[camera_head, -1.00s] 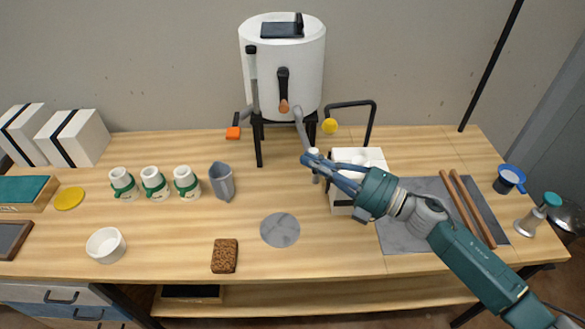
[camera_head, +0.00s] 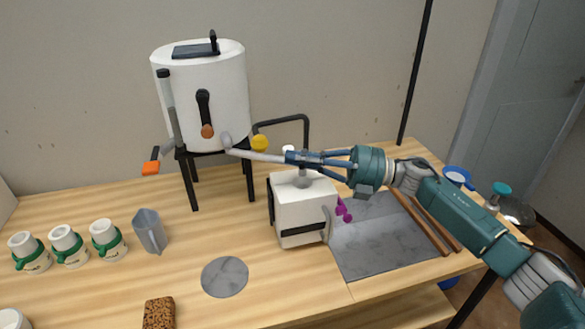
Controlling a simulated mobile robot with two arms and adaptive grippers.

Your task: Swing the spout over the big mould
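The grey spout (camera_head: 262,157) runs from the lower side of the white tank (camera_head: 226,90) out to the right. Its down-turned end (camera_head: 302,178) appears in front of or just above the top of the big white mould (camera_head: 304,212); the exact gap cannot be told. The mould is a block with a black strap and purple knobs on its right side. My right gripper (camera_head: 296,158) has its blue fingers closed around the spout near its outer end, reaching in from the right. My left gripper is out of view.
A grey slab (camera_head: 375,250) lies right of the mould, with wooden rods (camera_head: 425,225). A black bent pipe (camera_head: 290,117) rises behind the mould.

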